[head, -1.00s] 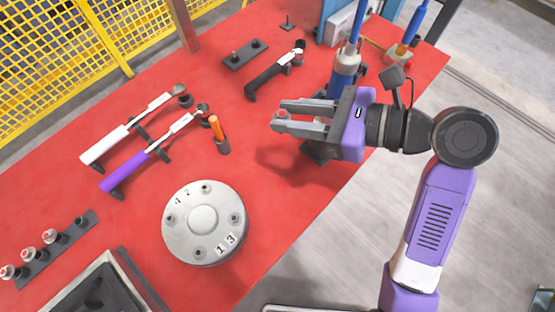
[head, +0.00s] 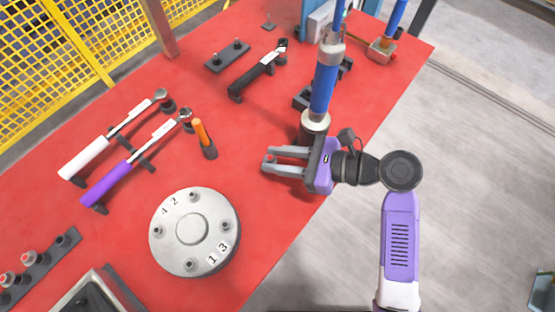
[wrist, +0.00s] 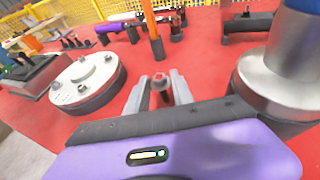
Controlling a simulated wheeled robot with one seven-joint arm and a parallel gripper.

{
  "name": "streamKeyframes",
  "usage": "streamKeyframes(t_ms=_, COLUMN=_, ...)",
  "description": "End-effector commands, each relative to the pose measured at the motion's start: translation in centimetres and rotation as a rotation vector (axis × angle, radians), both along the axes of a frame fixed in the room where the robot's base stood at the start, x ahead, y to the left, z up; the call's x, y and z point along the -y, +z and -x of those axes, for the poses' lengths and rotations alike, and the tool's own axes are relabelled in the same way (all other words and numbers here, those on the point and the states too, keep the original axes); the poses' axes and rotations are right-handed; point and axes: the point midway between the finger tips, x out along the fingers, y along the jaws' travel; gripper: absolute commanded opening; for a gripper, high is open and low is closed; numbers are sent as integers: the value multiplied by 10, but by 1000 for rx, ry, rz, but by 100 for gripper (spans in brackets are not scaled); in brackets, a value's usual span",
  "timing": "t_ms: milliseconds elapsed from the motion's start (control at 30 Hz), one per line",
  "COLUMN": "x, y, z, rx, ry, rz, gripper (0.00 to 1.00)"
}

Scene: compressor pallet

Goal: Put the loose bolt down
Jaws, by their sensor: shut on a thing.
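My gripper (head: 268,165) is at the right part of the red table, right of the round metal flange, with its fingers pointing left. It is shut on a small loose bolt (wrist: 162,84), held between the fingertips. In the wrist view the bolt's head shows between the two grey fingers (wrist: 158,95), with red table around it. The fingers look low over the table; whether the bolt touches it I cannot tell. In the head view the bolt is mostly hidden by the fingers.
The numbered flange (head: 190,230) with several bolts stands to the left. A blue cylinder tool (head: 324,90) stands close behind my gripper. Bare table lies between flange and gripper.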

Motion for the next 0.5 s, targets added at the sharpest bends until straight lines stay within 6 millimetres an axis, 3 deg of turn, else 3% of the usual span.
streamKeyframes(t_ms=100, x=0, y=-11, z=0, rx=0, ry=0, rz=-1, gripper=0)
streamKeyframes(t_ms=433, x=0, y=-13, z=0, rx=1, ry=0, rz=-1, gripper=0)
streamKeyframes(t_ms=467, x=0, y=-13, z=0, rx=1, ry=0, rz=-1, gripper=32)
streamKeyframes(t_ms=500, x=0, y=-13, z=0, rx=1, ry=0, rz=-1, gripper=40)
